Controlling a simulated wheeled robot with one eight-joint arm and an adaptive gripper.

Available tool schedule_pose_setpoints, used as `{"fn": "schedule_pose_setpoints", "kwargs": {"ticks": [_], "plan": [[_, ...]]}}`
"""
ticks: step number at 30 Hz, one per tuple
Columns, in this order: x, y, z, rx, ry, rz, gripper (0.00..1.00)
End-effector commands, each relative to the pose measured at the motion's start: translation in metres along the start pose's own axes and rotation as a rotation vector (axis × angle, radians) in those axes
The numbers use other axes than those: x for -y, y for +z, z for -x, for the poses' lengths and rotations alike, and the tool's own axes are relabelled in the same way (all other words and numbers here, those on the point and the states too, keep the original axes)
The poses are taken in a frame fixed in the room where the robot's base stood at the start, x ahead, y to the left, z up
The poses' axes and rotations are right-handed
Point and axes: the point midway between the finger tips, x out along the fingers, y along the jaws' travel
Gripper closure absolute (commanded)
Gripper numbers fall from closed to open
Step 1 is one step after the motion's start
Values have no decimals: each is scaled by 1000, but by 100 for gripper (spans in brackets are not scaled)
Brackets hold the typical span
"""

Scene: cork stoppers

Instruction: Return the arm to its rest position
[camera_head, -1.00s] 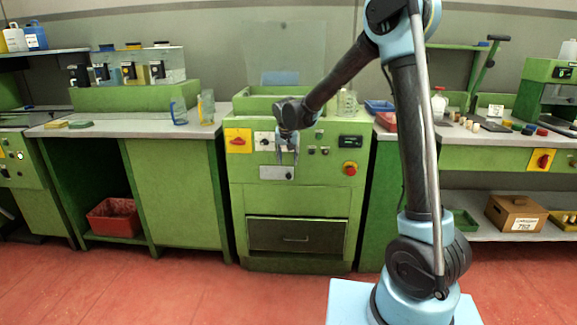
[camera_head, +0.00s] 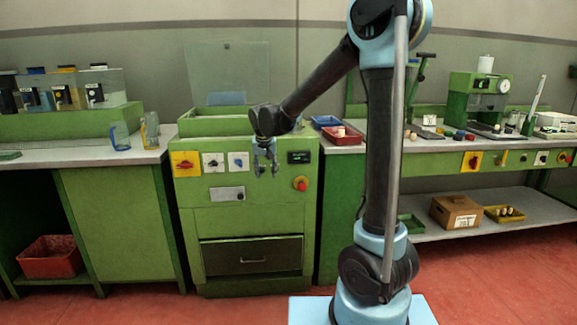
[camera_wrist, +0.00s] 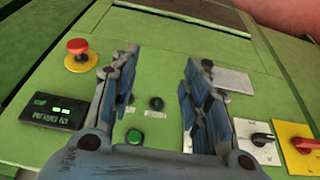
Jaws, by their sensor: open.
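My gripper (camera_head: 265,170) is open and empty. In the head view it hangs in front of the control panel of a green machine (camera_head: 248,221), fingers pointing down. My arm is bent, with its forearm reaching left from the high elbow. Nothing is held.
The panel carries a red stop button (camera_head: 301,184) and a yellow switch (camera_head: 186,163). A left bench holds glass jugs (camera_head: 150,131). The red floor in front is clear.

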Motion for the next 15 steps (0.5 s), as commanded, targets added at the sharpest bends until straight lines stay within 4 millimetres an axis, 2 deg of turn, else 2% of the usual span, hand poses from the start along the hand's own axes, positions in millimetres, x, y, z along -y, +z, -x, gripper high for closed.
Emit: {"fn": "schedule_pose_setpoints", "kwargs": {"ticks": [1,3,8,15], "plan": [[-19,8,8,6,5,-7,57],[-40,19,17,14,9,-10,57],[-84,47,36,32,16,-19,57],[-142,99,58,60,23,-31,57]]}}
